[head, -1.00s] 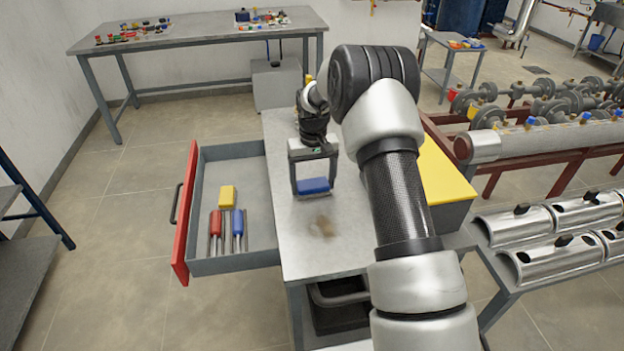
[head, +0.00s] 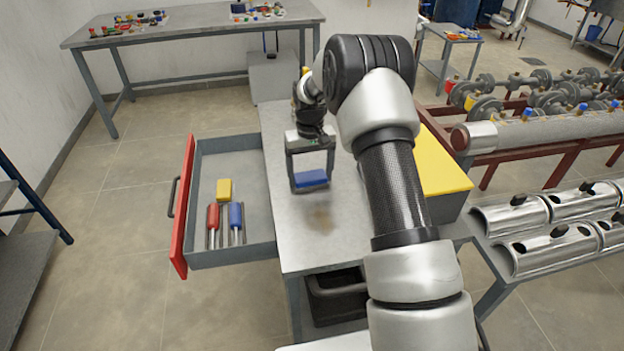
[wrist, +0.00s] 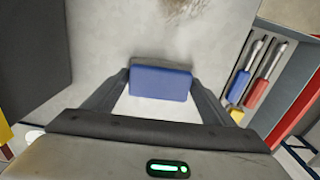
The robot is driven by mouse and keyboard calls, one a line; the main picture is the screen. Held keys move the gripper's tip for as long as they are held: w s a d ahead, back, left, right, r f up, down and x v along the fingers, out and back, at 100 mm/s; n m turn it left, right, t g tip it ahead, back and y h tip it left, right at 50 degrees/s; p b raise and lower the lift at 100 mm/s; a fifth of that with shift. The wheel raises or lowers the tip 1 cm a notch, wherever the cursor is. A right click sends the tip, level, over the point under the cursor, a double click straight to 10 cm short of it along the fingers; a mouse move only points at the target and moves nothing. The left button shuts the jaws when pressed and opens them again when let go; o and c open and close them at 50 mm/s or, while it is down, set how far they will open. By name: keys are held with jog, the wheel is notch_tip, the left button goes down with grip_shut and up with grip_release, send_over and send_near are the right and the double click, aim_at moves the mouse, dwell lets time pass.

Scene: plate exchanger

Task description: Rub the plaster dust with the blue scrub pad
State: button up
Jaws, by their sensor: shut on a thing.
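My gripper (head: 311,180) is shut on the blue scrub pad (head: 311,177), with a finger at each end of it. The pad also shows in the wrist view (wrist: 161,83), between the fingertips. The plaster dust (head: 321,219) is a faint brownish patch on the grey bench top (head: 300,246). In the head view it lies just nearer to me than the pad. In the wrist view the dust (wrist: 187,14) is at the top edge, partly cut off, and apart from the pad. I cannot tell whether the pad touches the bench top.
An open drawer with a red front (head: 183,210) juts out left of the bench. It holds a yellow block (head: 224,189), a red-handled tool (head: 213,217) and a blue-handled tool (head: 236,216). A yellow-topped box (head: 446,170) stands to the right. The bench top around the dust is clear.

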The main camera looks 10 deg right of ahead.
aim_at(305, 166)
jog(key=shift+w+f+p, duration=0.15)
jog(key=shift+w+p, duration=0.15)
jog(key=shift+w, duration=4.05)
jog(key=shift+r+p, duration=1.75)
jog(key=shift+r, duration=1.25)
jog(key=shift+r, duration=0.1)
notch_tip(305, 166, up, 3)
jog(key=shift+f+p, duration=0.1)
jog(key=shift+p, duration=1.1)
